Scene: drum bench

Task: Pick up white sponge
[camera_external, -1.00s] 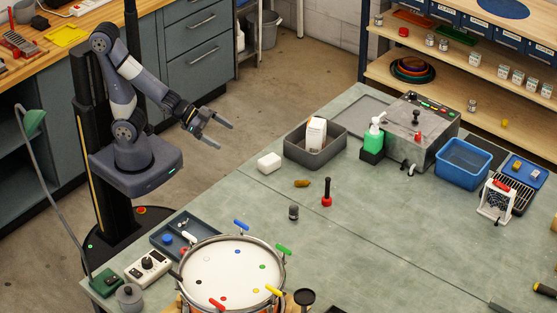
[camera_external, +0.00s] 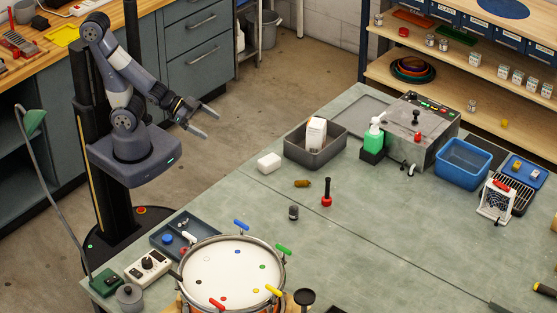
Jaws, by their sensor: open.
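A small white block (camera_external: 269,163), which looks like the white sponge, lies on the grey-green bench top (camera_external: 350,235), left of the grey bin. My gripper (camera_external: 208,122) is open and empty. It is up and to the left of the white block in the picture, clearly apart from it, over the floor side of the bench edge. Nothing hides the white block.
A grey bin (camera_external: 302,157) holding a white carton (camera_external: 316,132) stands right of the block. A drum (camera_external: 228,275) stands at the front.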

